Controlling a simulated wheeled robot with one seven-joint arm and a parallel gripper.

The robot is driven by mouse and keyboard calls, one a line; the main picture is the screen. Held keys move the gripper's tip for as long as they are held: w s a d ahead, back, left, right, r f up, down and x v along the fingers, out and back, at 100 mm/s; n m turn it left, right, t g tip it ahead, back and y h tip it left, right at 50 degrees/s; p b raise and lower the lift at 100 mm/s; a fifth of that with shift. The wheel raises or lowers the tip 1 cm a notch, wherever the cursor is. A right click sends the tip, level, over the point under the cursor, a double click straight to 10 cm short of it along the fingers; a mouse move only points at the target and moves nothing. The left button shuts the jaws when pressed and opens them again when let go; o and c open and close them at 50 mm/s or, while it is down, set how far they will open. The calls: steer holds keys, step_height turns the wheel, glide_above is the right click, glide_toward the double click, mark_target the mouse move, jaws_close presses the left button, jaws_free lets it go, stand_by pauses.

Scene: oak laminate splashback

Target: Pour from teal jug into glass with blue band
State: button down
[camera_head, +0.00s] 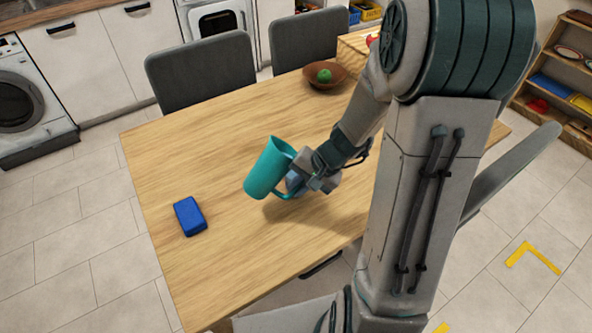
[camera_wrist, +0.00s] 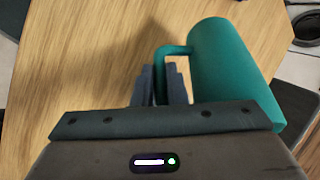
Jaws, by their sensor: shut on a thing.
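The teal jug (camera_head: 267,170) is held above the wooden table, tilted, with its handle toward my gripper (camera_head: 296,183). In the wrist view the jug (camera_wrist: 232,65) lies to the right of my gripper (camera_wrist: 164,72). The fingers are shut on its handle. The jug's contents do not show. I cannot see a glass with a blue band in either view; my arm covers part of the table.
A blue block (camera_head: 189,216) lies on the table (camera_head: 170,150) at the left. A brown bowl (camera_head: 324,82) with a green thing (camera_head: 324,75) stands at the back. Two grey chairs (camera_head: 203,72) stand along the far edge. The table's left part is mostly clear.

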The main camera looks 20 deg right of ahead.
steer(key=shift+a+f+y+b, duration=0.1)
steer(key=shift+f+y+b, duration=0.5)
steer(key=shift+y, duration=0.7)
stand_by(2.3)
steer(key=shift+a+y, duration=0.1)
steer(key=shift+y, duration=0.2)
stand_by(1.1)
